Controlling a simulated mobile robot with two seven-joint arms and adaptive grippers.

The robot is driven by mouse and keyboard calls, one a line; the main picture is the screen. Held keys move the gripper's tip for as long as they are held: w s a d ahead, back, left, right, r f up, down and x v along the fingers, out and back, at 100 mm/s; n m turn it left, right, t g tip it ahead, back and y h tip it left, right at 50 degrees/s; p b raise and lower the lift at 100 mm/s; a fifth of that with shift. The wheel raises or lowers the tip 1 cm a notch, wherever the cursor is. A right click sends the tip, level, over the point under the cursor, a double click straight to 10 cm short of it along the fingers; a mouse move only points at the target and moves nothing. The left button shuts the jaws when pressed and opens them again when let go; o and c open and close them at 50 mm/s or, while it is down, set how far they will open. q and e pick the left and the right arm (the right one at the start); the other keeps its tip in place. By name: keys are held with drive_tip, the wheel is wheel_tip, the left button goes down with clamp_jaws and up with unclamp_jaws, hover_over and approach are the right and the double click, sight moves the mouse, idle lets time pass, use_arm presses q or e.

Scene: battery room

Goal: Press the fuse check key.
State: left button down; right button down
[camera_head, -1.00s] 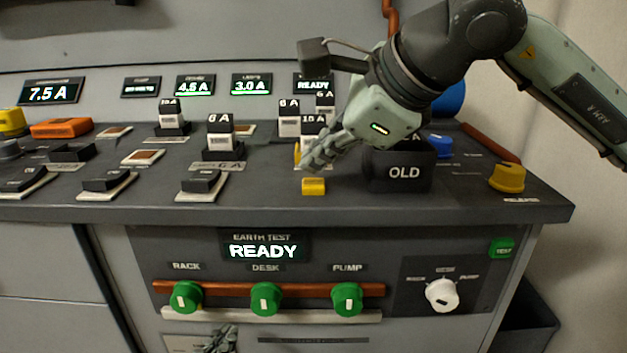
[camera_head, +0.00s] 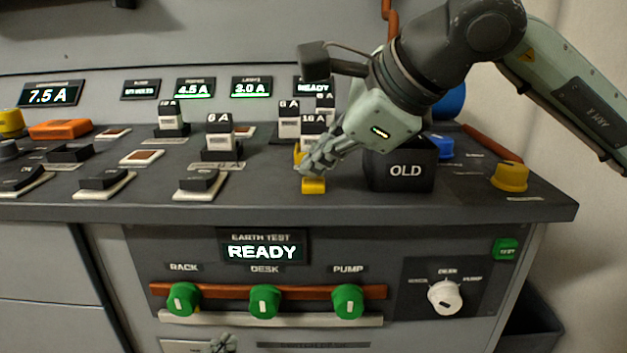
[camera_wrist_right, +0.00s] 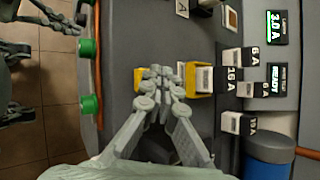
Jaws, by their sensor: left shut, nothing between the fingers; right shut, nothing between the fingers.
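A small yellow key (camera_head: 313,187), which I take to be the fuse check key, sits on the desk near its front edge, left of the OLD box. It also shows in the right wrist view (camera_wrist_right: 140,80). My right gripper (camera_head: 307,169) is shut and empty, its fingertips right at the key's back edge and partly over it. Whether they touch it I cannot tell. Behind the fingers stands a yellow holder (camera_wrist_right: 199,80), mostly hidden in the head view. My left gripper (camera_head: 222,344) is shut and empty, low in front of the panel.
The dark OLD box (camera_head: 402,173) stands right beside my right gripper. Several white fuses, such as the 6 A one (camera_head: 219,133), stand behind and left. A yellow knob (camera_head: 509,176) is at the right. The EARTH TEST display (camera_head: 263,251) reads READY.

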sight(317, 183)
drive_tip(key=shift+f+b, duration=0.45)
drive_tip(key=shift+b, duration=0.05)
idle(0.4)
drive_tip(key=shift+r, duration=0.1)
drive_tip(key=shift+r+p, duration=0.3)
drive_tip(key=shift+r, duration=0.5)
drive_tip(key=shift+r+p, duration=1.3)
drive_tip(key=shift+r, duration=1.25)
drive_tip(key=shift+f, duration=0.1)
